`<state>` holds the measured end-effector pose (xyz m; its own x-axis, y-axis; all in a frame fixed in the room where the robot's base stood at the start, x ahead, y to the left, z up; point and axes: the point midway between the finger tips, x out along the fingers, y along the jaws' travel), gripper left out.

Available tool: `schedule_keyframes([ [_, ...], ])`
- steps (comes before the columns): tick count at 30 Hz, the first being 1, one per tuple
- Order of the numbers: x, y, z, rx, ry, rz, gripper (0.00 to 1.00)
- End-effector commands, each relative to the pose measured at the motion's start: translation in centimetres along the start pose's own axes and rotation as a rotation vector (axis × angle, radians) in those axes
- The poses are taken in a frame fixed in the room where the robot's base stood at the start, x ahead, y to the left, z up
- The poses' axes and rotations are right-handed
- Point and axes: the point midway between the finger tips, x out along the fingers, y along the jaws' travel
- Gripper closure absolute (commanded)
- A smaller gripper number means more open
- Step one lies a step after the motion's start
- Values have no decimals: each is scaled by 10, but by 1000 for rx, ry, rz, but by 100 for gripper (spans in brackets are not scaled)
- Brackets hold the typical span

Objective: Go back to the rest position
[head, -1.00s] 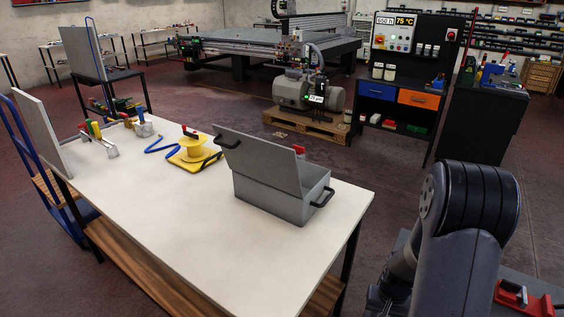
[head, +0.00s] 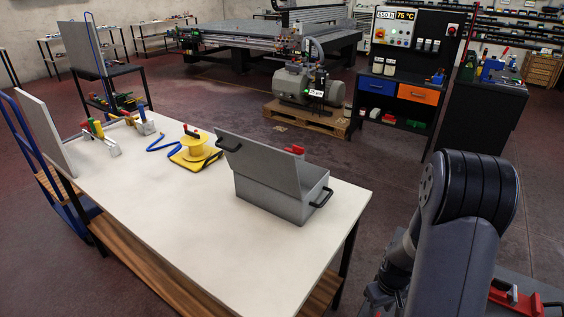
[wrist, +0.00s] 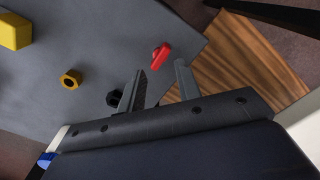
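My gripper (wrist: 160,85) shows in the wrist view with its two fingers apart and nothing held between them. It is over or near a grey surface (wrist: 95,45). On that surface are a red piece (wrist: 161,55) just beyond the fingers, a yellow ring (wrist: 71,79) and a yellow block (wrist: 14,31) to the left. A black knob (wrist: 114,98) is partly hidden by the left finger. In the head view my arm is folded at the lower right, and the gripper cannot be made out there.
A pump (head: 300,85) stands on a pallet behind. A control cabinet (head: 412,40) is at the back right. Floor is clear between table and cabinet.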

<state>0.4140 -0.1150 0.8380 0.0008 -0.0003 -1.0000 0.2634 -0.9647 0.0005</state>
Motion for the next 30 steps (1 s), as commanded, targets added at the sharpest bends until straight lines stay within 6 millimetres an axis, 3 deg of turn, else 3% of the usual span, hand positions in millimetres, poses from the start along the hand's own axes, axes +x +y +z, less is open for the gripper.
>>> schedule_keyframes([
  [6,-28,0,0,1,3,2,67],
  [12,-43,0,0,2,1,0,67],
  [30,-48,-3,2,3,-4,0,67],
])
